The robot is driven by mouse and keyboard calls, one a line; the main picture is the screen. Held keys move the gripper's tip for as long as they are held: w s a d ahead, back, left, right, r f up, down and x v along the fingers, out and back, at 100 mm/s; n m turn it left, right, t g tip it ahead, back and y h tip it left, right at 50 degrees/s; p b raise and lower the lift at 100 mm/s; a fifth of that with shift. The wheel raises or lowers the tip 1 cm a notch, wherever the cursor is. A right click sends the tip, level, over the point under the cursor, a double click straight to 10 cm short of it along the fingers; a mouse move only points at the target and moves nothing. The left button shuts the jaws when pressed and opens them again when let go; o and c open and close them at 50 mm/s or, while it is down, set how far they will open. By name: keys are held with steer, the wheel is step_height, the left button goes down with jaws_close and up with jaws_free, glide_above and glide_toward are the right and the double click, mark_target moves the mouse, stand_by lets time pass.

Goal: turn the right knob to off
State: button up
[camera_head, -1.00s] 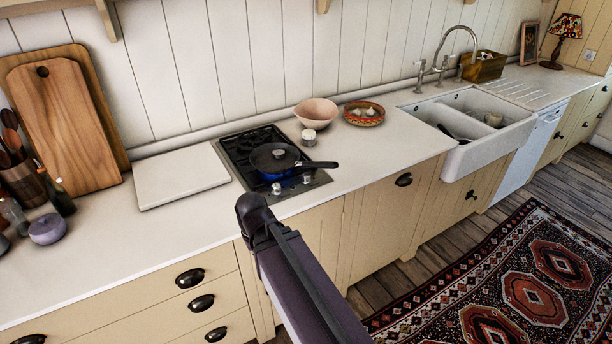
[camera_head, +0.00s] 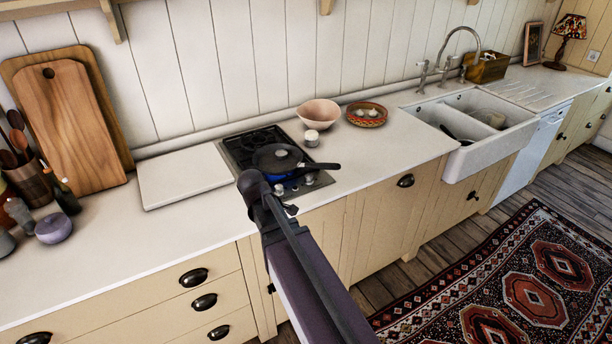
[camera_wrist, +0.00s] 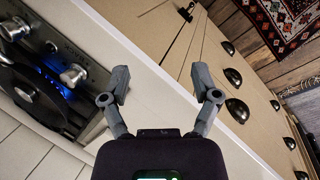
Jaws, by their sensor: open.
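The right knob (camera_head: 309,179) is a silver dial on the front strip of the hob (camera_head: 233,155), beside the pan handle. In the wrist view the right knob (camera_wrist: 14,28) is at the upper left edge, and the left knob (camera_wrist: 73,75) is nearer my fingers. The knobs' exact settings are too small to read. A blue flame glow (camera_wrist: 55,85) shows near the left knob, beside the pan. My gripper (camera_wrist: 160,83) is open and empty above the counter's front edge, apart from both knobs. In the head view my gripper (camera_head: 251,183) is in front of the hob's left side.
A dark lidded pan (camera_head: 277,158) stands on the hob, its handle reaching right over the knob strip. A small white jar (camera_head: 311,138), a pink bowl (camera_head: 318,114) and a patterned bowl (camera_head: 366,115) stand to the right. A pale board (camera_head: 180,180) lies left of the hob.

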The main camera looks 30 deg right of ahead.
mark_target(307, 177)
steer(key=w+d+r+n+t+h+p, duration=0.1)
steer(key=w+d+r+n+h, duration=0.4)
steer(key=w+d+n, duration=0.6)
steer(key=shift+w+r+n+t+p, duration=0.4)
steer(key=shift+w+r+n+p, duration=0.2)
steer(key=shift+w+r+n, duration=0.5)
steer(key=shift+f, duration=0.2)
steer(key=b+x, duration=0.9)
steer(key=x, duration=0.4)
steer(key=shift+w+d+f+b, duration=0.2)
steer(key=shift+d+b, duration=0.05)
steer(key=shift+b, duration=0.15)
jaws_close()
